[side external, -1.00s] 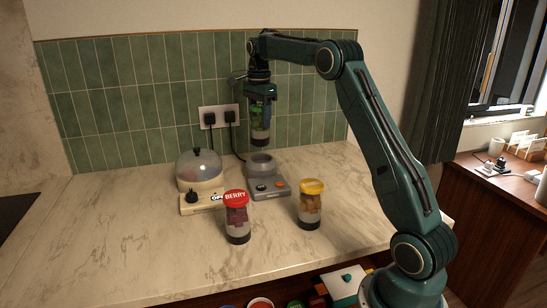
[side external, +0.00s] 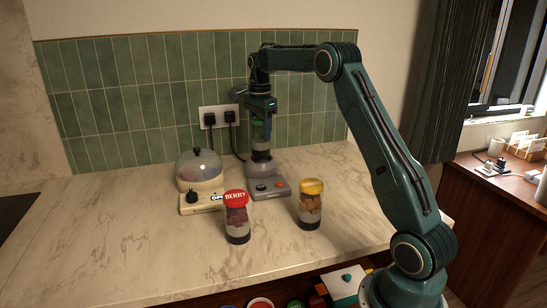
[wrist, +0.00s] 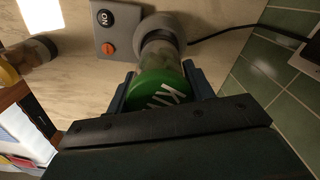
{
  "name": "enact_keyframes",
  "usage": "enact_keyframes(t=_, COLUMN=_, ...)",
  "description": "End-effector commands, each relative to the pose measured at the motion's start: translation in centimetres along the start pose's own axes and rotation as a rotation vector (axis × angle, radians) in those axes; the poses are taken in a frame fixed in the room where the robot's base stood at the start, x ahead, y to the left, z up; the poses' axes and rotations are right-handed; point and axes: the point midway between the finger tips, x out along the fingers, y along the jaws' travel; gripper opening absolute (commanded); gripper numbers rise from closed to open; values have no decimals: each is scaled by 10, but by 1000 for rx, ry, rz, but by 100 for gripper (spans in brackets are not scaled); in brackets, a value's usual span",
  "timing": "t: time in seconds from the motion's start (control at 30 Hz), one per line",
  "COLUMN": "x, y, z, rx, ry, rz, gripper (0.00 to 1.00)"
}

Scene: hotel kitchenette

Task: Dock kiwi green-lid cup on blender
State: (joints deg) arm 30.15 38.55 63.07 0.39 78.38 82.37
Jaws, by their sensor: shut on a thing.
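The kiwi green-lid cup (side external: 261,134) is upright in my gripper (side external: 260,118), with its lower end at the ring of the grey blender base (side external: 268,186). In the wrist view, the green lid (wrist: 160,92) sits between my two jaws (wrist: 160,88), which are shut on it. The cup's clear body runs to the blender's grey collar (wrist: 163,35). I cannot tell whether the cup is fully seated. The blender's front has an orange button and a dark button.
A red-lid BERRY cup (side external: 237,218) and a yellow-lid cup (side external: 310,206) stand in front of the blender. A cream appliance with a clear dome (side external: 199,170) stands to its left. A black cord (wrist: 225,32) runs toward the tiled wall. The front left counter is clear.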

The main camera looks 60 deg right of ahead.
Motion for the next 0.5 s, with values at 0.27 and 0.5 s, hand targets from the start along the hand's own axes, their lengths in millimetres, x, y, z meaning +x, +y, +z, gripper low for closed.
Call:
enact_keyframes(t=0.27, x=16, y=0, z=0, rx=0, ry=0, rz=-1, gripper=19)
enact_keyframes(t=0.5, x=20, y=0, z=0, rx=0, ry=0, rz=-1, gripper=19)
